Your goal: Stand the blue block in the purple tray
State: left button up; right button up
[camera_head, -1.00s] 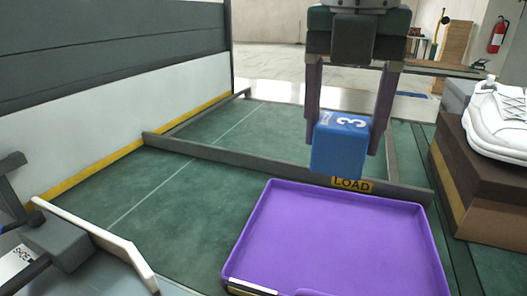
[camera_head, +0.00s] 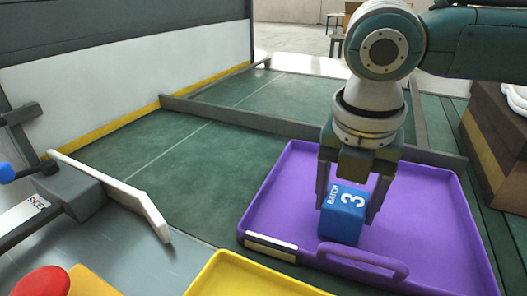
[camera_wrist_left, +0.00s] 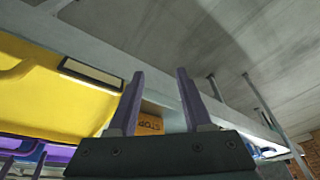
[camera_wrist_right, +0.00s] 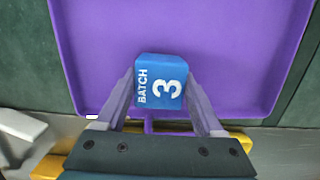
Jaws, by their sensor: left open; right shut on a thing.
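The blue block (camera_head: 343,214), marked "BATCH 3", is between the fingers of my right gripper (camera_head: 345,207), which is shut on it. It is over the near part of the purple tray (camera_head: 432,212), close to the tray's front handle. Whether the block touches the tray floor I cannot tell. In the right wrist view the block (camera_wrist_right: 161,82) sits between both fingertips with the tray (camera_wrist_right: 215,40) behind it. My left gripper (camera_wrist_left: 160,95) is open and empty in the left wrist view; it does not show in the head view.
A yellow tray (camera_head: 240,278) stands in front of the purple one. A white angled bar (camera_head: 115,190) and a red button (camera_head: 40,281) are at the left. A brown box (camera_head: 497,140) with a white shoe is at the right. A dark rail (camera_head: 250,122) runs behind the tray.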

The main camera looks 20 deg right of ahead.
aim_at(344, 207)
jog(key=shift+f, duration=0.3)
jog(key=o, duration=1.5)
jog(key=shift+f, duration=0.1)
notch_tip(344, 207, up, 12)
jog(key=s+a+p, duration=0.1)
jog(key=a+p, duration=0.1)
jog(key=p, duration=0.2)
jog(key=s+a+f+m+t+y, duration=0.2)
jog(key=s+a+f+m+y, duration=0.35)
jog(key=a+m, duration=0.6)
jog(key=s+m, duration=0.1)
jog(key=m, duration=0.1)
jog(key=s+d+f+m+h, duration=0.1)
jog(key=s+m, duration=0.1)
jog(key=s+d+f+m+h, duration=0.1)
jog(key=s+m, duration=0.1)
jog(key=shift+f+t, duration=0.2)
jog(key=shift+t, duration=0.1)
jog(key=s+d+m, duration=0.1)
jog(key=d+m, duration=0.1)
jog(key=s+d+f+m+h, duration=0.1)
jog(key=s+m, duration=0.1)
jog(key=s+d+m+h, duration=0.1)
jog(key=d+m, duration=0.1)
jog(key=shift+s+d+f+m, duration=0.2)
jog(key=shift+s+d+m, duration=0.05)
jog(key=shift+s+d, duration=0.1)
